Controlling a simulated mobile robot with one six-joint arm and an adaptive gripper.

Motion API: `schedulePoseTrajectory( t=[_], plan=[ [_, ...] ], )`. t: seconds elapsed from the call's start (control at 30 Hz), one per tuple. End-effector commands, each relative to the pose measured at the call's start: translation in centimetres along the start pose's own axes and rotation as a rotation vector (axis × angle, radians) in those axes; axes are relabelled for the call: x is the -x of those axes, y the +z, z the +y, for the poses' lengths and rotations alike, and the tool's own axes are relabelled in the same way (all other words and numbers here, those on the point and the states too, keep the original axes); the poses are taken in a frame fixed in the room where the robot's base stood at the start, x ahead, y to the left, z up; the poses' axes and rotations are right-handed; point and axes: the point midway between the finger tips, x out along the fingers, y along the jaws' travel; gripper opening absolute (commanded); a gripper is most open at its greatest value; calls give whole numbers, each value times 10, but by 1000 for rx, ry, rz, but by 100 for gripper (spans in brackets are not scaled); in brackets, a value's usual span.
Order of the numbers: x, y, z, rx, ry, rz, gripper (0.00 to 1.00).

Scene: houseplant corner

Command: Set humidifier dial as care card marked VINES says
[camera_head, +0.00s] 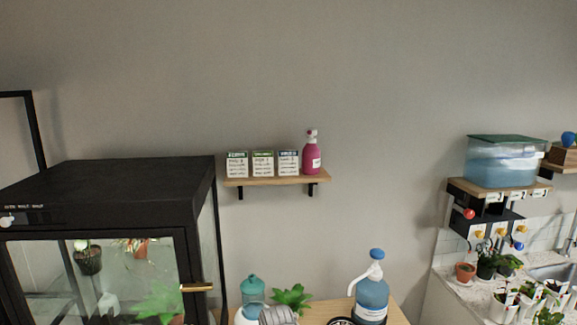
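Three white care cards stand in a row on a small wall shelf: the left card (237,164), the middle card (262,164) and the right card (288,162). Each has a coloured header and dark lines of writing, too small to read, so I cannot tell which is marked VINES. A white-and-teal container (252,290) stands on the wooden table below and may be the humidifier; no dial shows clearly on it. A pale round knob (7,221) sits on the black cabinet's front, beneath small unreadable lettering. My gripper is not recognisable in this view.
The black glass-fronted cabinet (115,187) with plants inside fills the left. The shelf (277,181) also holds a pink spray bottle (312,152). A blue pump bottle (371,292) and a green plant (292,298) stand on the table. A potted-plant counter is at right.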

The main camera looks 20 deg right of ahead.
Motion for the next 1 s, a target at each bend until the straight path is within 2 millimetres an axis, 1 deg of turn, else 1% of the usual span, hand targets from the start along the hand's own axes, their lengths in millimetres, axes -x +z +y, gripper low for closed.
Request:
schedulePoseTrajectory(
  t=[0.37,0.4,0.47,0.6,0.7,1.0],
  plan=[
    [0,0,0,0,0,0,0],
    [0,0,0,0,0,0,4],
    [0,0,0,0,0,0,15],
    [0,0,0,0,0,0,41],
    [0,0,0,0,0,0,57],
    [0,0,0,0,0,0,57]
  ],
)
